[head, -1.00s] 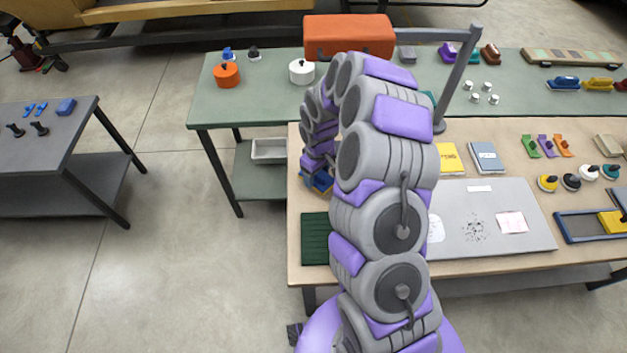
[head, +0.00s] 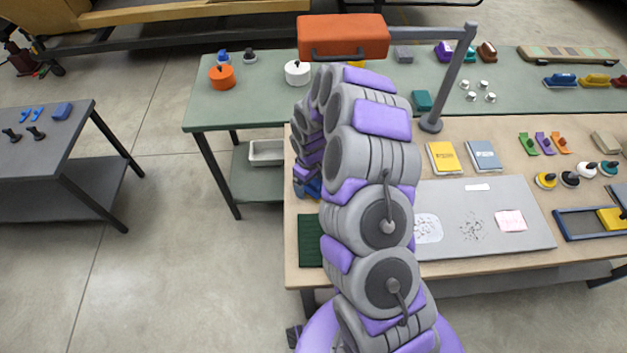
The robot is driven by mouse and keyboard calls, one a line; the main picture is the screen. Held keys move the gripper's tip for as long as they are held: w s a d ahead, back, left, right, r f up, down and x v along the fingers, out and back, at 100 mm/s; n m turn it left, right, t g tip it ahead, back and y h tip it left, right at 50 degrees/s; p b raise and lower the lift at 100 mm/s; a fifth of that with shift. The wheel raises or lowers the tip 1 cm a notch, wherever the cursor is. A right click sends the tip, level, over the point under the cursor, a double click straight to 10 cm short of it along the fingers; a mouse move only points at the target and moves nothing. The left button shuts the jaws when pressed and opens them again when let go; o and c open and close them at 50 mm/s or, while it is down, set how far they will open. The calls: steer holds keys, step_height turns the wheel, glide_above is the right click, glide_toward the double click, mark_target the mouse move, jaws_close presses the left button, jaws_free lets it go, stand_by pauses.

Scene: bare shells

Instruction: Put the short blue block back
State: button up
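My arm bends over the wooden table (head: 300,262), and my gripper (head: 304,172) hangs at its far left part, mostly hidden behind my own arm links. Something blue (head: 309,188) shows just under my gripper. I cannot tell whether it is a block or a container, or whether the gripper touches it. Another blue block (head: 62,110) lies on the grey table at the left, well apart from my gripper. My fingers are too hidden to judge.
A dark green mat (head: 310,240) lies at the table's left front. A grey board (head: 480,225), a yellow book (head: 443,157) and a grey post (head: 448,85) are to the right.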

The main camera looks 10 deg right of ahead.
steer(key=a, duration=0.2)
steer(key=shift+a, duration=0.3)
steer(key=shift+d, duration=1.2)
steer(key=shift+d+r, duration=0.15)
steer(key=shift+r, duration=0.05)
steer(key=r, duration=0.2)
steer(key=a+r, duration=0.1)
steer(key=r, duration=0.1)
steer(key=a+r+p, duration=0.1)
steer(key=r, duration=0.1)
steer(key=shift+a+r, duration=0.2)
steer(key=shift+r, duration=0.15)
steer(key=r, duration=0.1)
steer(key=d+r, duration=0.1)
steer(key=r, duration=0.2)
steer(key=shift+d+r+p, duration=0.2)
steer(key=shift+d+p, duration=0.05)
steer(key=shift+p, duration=0.05)
steer(key=s+a+r+m, duration=0.2)
steer(key=s+r, duration=1.2)
steer(key=s+d+r+m+g, duration=0.1)
steer(key=s+r+m, duration=0.1)
steer(key=s, duration=0.9)
steer(key=s+d+r+m, duration=0.1)
steer(key=s+r, duration=0.3)
steer(key=s, duration=0.8)
steer(key=shift+r+m+g, duration=0.25)
steer(key=shift+m+g, duration=0.15)
steer(key=shift+m, duration=0.5)
